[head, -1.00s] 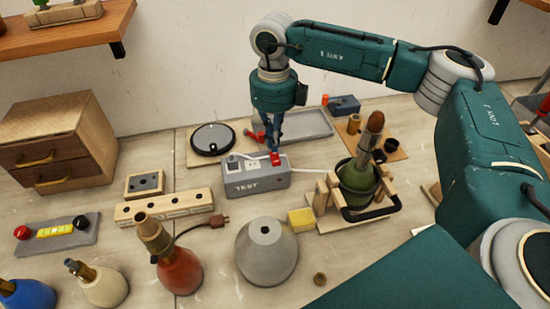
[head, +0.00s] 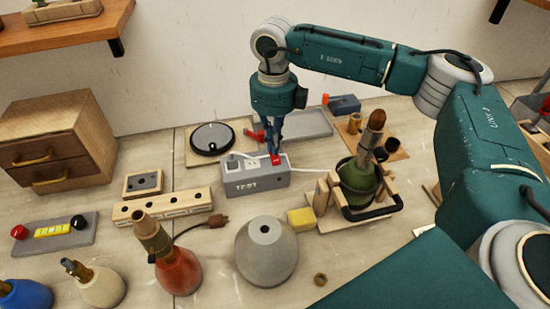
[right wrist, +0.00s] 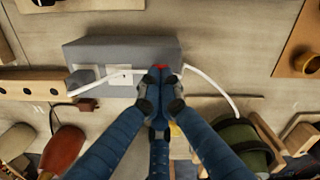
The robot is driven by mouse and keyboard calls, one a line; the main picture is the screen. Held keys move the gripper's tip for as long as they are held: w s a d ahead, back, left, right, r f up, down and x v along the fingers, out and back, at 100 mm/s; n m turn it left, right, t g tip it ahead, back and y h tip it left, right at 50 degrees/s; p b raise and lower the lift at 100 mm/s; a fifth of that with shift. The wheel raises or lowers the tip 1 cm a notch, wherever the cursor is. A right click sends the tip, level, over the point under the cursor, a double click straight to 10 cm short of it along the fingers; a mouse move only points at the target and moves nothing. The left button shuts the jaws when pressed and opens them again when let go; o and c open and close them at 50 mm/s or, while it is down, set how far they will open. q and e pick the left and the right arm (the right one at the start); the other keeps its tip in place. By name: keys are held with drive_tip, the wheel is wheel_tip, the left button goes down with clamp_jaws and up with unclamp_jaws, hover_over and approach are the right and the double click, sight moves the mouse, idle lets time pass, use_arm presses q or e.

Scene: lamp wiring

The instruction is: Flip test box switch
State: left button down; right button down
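The grey test box (head: 254,181) marked TEST stands in the middle of the table in the head view, with a white plug and outlet on its top. Its red switch (head: 276,160) sits at the right end of the top. My right gripper (head: 274,153) points down onto the switch, its fingertips at or touching it. In the right wrist view the blue fingers (right wrist: 160,75) are close together over the box (right wrist: 120,50), and only a bit of red shows beyond them. The fingers hide most of the switch. My left gripper is not in view.
A white cord runs from the box to a green lamp base (head: 358,183) in a wooden cradle on the right. A grey cone-like lamp body (head: 266,252) and a yellow block (head: 301,219) stand in front. A wooden socket strip (head: 163,206) lies to the left.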

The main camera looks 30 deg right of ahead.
drive_tip(key=shift+f+b, duration=0.4)
drive_tip(key=shift+f, duration=0.2)
drive_tip(key=shift+s, duration=0.1)
drive_tip(key=shift+r+p, duration=0.6)
drive_tip(key=shift+r, duration=0.3)
drive_tip(key=shift+r+p, duration=1.5)
drive_tip(key=shift+r, duration=1.2)
drive_tip(key=shift+f, duration=0.1)
